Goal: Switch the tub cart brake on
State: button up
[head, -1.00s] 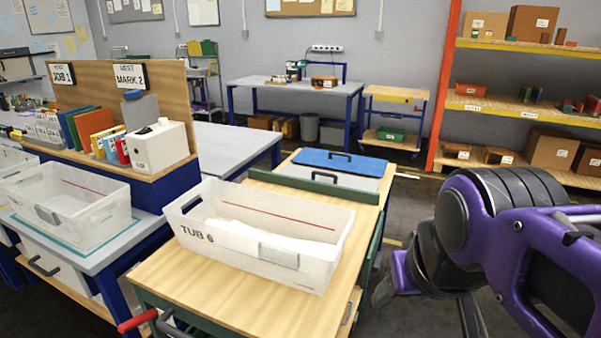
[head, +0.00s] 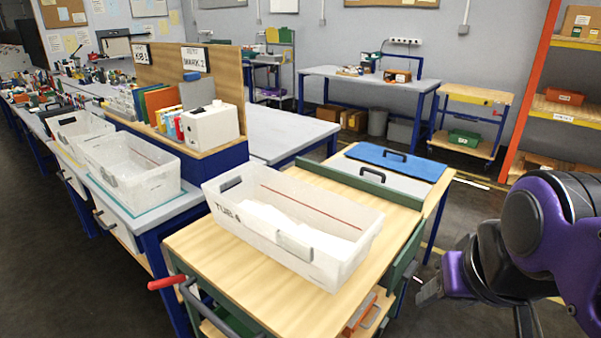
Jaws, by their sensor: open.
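The tub cart (head: 215,248) has a light wood top and a green frame, and stands in front of me in the head view. A red-gripped lever (head: 167,283) sticks out at the cart's near left corner, beside a dark push handle (head: 205,310). I cannot tell from this view which way the brake is set. My gripper (head: 428,292) is open and empty, to the right of the cart and apart from it.
A grey bench (head: 152,222) with another translucent tub (head: 128,178) stands left of the cart. A white box (head: 211,127) and folders sit on a raised shelf behind it. A blue lidded unit (head: 397,160) adjoins the cart's far end. Dark floor (head: 75,275) is clear at the front left.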

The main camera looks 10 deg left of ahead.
aim_at(163, 283)
jog(key=u, duration=1.6)
jog(key=j+z, duration=0.1)
jog(key=j, duration=1.25)
jog(key=i+j+z, duration=0.15)
jog(key=i+j, duration=0.5)
jog(key=i+l+z, duration=0.1)
jog(key=i+l, duration=0.4)
jog(key=k+j+z, duration=0.35)
jog(key=k+z, duration=0.2)
